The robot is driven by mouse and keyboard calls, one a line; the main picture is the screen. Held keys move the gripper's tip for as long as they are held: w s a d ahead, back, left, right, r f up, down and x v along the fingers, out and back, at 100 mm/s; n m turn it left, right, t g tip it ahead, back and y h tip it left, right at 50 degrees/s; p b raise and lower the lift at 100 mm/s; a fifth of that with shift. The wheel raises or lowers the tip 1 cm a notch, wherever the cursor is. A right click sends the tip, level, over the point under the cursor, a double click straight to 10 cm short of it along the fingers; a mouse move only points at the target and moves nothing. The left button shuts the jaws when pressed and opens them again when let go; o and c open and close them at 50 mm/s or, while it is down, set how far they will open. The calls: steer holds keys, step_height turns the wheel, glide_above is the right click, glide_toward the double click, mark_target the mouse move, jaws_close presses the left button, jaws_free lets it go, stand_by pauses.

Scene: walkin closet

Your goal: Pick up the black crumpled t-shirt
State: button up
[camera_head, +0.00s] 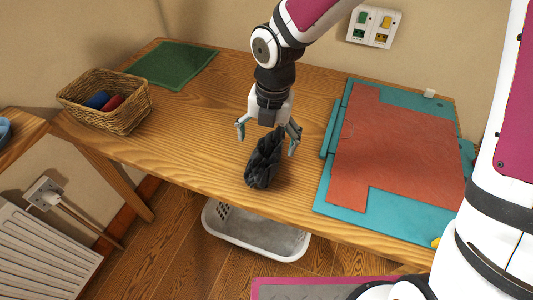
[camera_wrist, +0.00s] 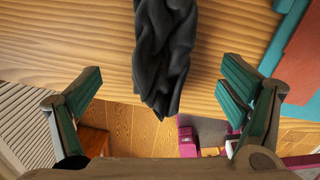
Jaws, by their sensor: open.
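The black crumpled t-shirt (camera_head: 262,165) lies on the wooden table near its front edge, bunched into a long narrow heap. In the wrist view the t-shirt (camera_wrist: 165,50) runs down from the top edge, between the fingers and beyond them. My gripper (camera_head: 268,138) is above the t-shirt and points down at it. The gripper (camera_wrist: 165,95) is open, with a finger on each side of the cloth and a gap to both. I cannot tell how far above the cloth the fingertips are.
A wicker basket (camera_head: 127,118) with rolled blue and red cloths stands at the left end of the table (camera_head: 190,140). A green cloth (camera_head: 172,65) lies at the back left. A teal mat (camera_head: 345,190) with a red-brown sheet (camera_head: 395,150) lies right. A white laundry basket (camera_head: 250,243) is on the floor below.

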steer(key=f, duration=0.2)
steer(key=f+b, duration=0.1)
steer(key=f, duration=0.4)
steer(key=shift+s+a+f, duration=0.2)
steer(key=shift+s+a, duration=0.1)
steer(key=c, duration=1.3)
steer(key=shift+c, duration=0.2)
